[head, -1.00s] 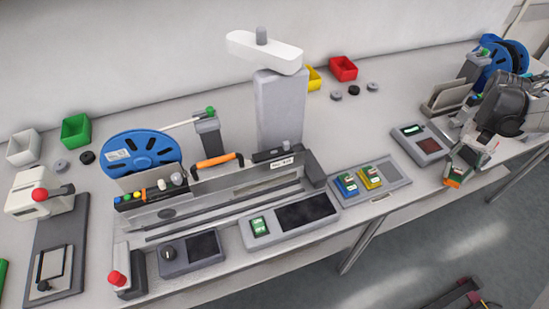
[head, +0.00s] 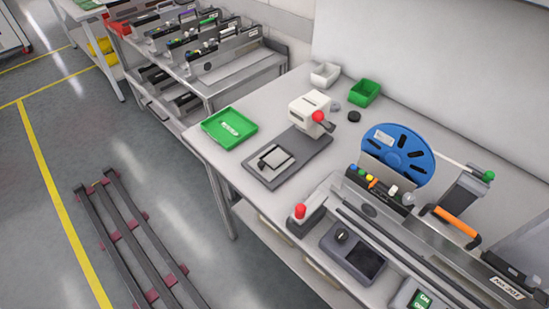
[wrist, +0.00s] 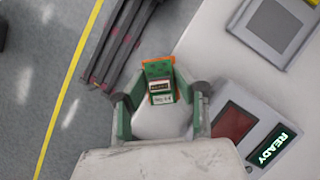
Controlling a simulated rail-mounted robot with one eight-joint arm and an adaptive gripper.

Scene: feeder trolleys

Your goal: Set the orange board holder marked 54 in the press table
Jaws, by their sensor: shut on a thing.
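My gripper (wrist: 160,94) shows only in the wrist view, its two green-sided fingers on either side of the orange board holder (wrist: 174,66). It is shut on the holder, which carries a green board with a dark chip and a white label; the label is too small to read surely. The holder is in the air near the bench edge. In the head view, the press (head: 310,114) has a white body and a red knob. Its dark base bears a light square table (head: 281,155) with a dark clamp-like part at its near edge. No orange holder shows on it.
A device with a READY screen (wrist: 273,143) and a grey tray (wrist: 272,28) lie right of my gripper. A green tray (head: 230,127) stands left of the press. Rails (head: 128,235) run along the floor.

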